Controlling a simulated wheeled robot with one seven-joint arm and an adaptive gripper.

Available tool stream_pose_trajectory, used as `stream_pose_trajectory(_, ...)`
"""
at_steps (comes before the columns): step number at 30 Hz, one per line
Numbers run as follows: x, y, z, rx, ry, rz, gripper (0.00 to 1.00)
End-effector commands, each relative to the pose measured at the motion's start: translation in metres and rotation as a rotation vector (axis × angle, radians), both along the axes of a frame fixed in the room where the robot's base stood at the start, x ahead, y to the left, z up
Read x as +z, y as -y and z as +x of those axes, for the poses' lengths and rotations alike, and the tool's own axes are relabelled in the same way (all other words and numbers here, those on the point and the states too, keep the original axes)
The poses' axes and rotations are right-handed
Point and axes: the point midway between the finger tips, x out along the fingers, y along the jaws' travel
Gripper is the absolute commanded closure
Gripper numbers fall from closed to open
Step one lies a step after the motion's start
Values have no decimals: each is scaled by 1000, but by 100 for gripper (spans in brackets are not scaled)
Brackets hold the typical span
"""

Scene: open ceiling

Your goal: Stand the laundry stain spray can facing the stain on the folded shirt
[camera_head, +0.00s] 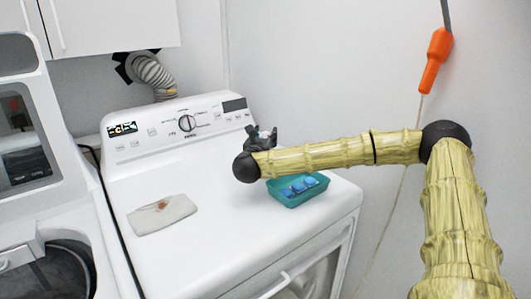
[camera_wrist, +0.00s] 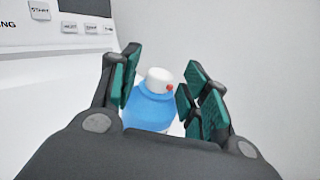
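The spray can (camera_wrist: 150,110) is blue with a white top and a small red spot on the top's right side. It stands between my gripper's (camera_wrist: 165,82) fingers in the wrist view. The fingers are spread around it, with a visible gap on the right side; contact on the left is unclear. In the head view my gripper (camera_head: 262,137) is over the back right of the dryer top, and a small white bit shows between its fingers. The folded shirt (camera_head: 150,222) lies flat at the left, with a reddish-brown stain (camera_head: 161,204) near its upper middle.
A teal tray (camera_head: 292,202) with several blue packs sits at the right, partly behind my arm. The control panel (camera_head: 165,128) rises along the back. The white machine top (camera_head: 215,235) is clear between shirt and tray. A washer (camera_head: 50,190) stands at the left.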

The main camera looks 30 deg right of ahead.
Motion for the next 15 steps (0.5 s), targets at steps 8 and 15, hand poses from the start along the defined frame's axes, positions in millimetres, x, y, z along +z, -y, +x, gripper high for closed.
stream_pose_trajectory(8,-4,0,-1,0,-6,1,100)
stream_pose_trajectory(15,-6,0,-1,0,-10,1,100)
